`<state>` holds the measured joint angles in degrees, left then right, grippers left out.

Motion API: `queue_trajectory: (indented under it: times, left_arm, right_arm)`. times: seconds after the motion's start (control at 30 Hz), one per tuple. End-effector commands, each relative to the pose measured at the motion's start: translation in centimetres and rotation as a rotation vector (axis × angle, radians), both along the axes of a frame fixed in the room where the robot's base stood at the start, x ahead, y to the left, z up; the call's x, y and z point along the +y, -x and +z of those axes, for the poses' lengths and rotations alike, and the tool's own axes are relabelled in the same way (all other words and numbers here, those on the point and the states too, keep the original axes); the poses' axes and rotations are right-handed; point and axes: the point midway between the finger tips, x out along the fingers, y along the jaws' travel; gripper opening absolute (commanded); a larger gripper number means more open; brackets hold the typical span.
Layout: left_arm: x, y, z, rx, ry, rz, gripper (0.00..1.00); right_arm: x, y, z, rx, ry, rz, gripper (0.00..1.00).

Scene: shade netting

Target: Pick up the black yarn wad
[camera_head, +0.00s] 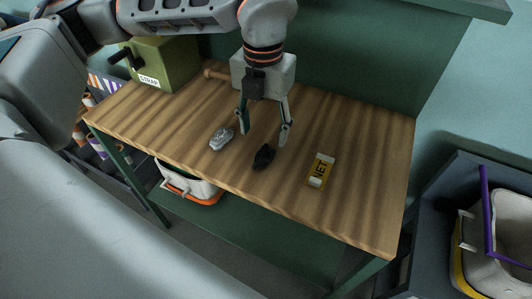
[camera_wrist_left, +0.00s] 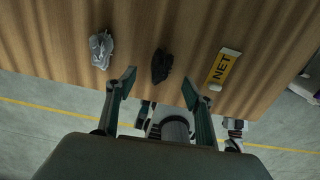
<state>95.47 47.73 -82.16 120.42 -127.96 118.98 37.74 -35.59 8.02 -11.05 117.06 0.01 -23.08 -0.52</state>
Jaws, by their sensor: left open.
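The black yarn wad (camera_head: 264,157) is a small dark crumpled lump on the wooden table, near its front edge. It also shows in the left wrist view (camera_wrist_left: 161,66), just beyond and between the two fingertips. My left gripper (camera_head: 264,137) is open and empty, pointing down above the table by the wad. Its fingers also show in the left wrist view (camera_wrist_left: 159,87). No contact with the wad shows. My right gripper is not in view.
A grey wad (camera_head: 221,139) lies left of the black one, and a yellow NET tag (camera_head: 320,171) lies right. A green STRAP box (camera_head: 165,65) and a wooden peg (camera_head: 216,74) are at the back. The wooden table (camera_head: 365,205) is bare at its right end.

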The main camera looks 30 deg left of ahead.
Motion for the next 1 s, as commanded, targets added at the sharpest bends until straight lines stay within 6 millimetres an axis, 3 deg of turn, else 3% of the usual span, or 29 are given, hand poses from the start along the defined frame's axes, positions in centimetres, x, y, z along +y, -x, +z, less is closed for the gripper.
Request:
queue_trajectory:
  times: [0.57,0.83,0.93,1.0]
  left_arm:
    - [-0.2,0.5,-6.7,0.008,0.004,-0.004,0.52]
    - [-0.2,0.4,-6.9,0.002,0.004,-0.004,0.52]
    - [-0.2,0.4,-6.9,0.003,0.004,-0.004,0.29]
    - [-0.2,0.4,-6.9,0.003,0.004,-0.004,0.23]
  right_arm:
    - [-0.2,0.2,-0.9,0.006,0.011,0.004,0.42]
    - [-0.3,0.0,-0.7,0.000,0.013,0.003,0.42]
    - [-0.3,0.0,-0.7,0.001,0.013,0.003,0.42]
    - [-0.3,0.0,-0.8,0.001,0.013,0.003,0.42]
